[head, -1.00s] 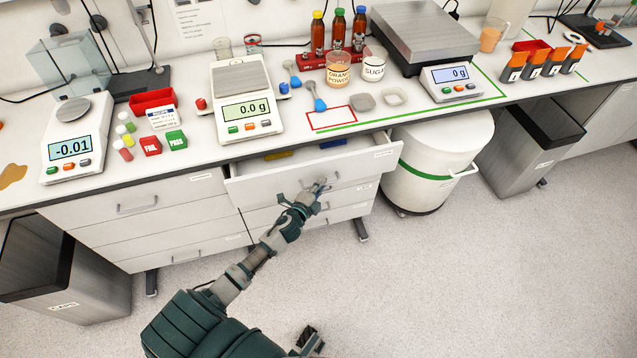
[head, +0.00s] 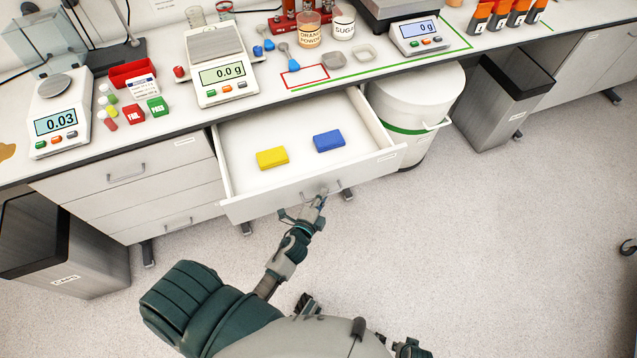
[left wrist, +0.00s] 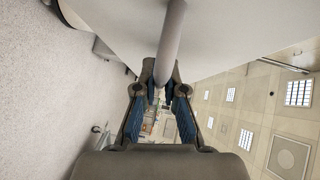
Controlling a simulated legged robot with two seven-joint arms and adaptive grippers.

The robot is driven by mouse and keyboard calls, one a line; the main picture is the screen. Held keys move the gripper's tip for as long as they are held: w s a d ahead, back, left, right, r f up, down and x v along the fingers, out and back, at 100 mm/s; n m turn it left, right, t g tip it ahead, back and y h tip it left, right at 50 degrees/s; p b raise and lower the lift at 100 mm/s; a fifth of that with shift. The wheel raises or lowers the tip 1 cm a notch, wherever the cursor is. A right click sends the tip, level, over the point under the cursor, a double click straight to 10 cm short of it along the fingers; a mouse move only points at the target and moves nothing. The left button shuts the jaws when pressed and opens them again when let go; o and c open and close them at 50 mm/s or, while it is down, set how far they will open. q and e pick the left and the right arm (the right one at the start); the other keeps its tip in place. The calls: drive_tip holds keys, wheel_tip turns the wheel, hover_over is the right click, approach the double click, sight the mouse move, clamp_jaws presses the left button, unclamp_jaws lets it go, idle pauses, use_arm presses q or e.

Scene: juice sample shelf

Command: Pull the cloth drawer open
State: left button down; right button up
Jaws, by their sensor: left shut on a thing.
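The cloth drawer (head: 250,207) stands far out from under the bench in the head view. A yellow cloth (head: 272,158) and a blue cloth (head: 328,141) lie apart on its white floor. My left gripper (head: 318,198) is at the drawer's front and shut on its bar handle (head: 338,187). In the left wrist view the grey handle bar (left wrist: 171,40) runs down between the two blue-padded fingers (left wrist: 162,92). The fingers hide part of the handle.
Closed drawers (head: 130,185) are left of the open one. A white drum (head: 415,100) with a green band stands close on its right. Grey bins (head: 500,95) stand at both sides. Scales and sample items crowd the bench top. The floor in front is clear.

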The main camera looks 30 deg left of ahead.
use_arm(q)
drive_tip(key=shift+s+f, duration=0.3)
drive_tip(key=shift+f, duration=0.05)
drive_tip(key=c, duration=1.3)
unclamp_jaws()
drive_tip(key=shift+d, duration=0.15)
drive_tip(key=shift+o, duration=0.3)
drive_tip(key=shift+d+r, duration=0.1)
drive_tip(key=shift+r, duration=0.05)
use_arm(e)
drive_tip(key=shift+w+a+r, duration=0.1)
drive_tip(key=shift+a, duration=0.15)
use_arm(q)
drive_tip(key=s+r, duration=0.1)
drive_tip(key=s, duration=1)
drive_tip(key=shift+s+d+r, duration=0.3)
drive_tip(key=shift+s+d, duration=0.1)
drive_tip(key=shift+d, duration=0.05)
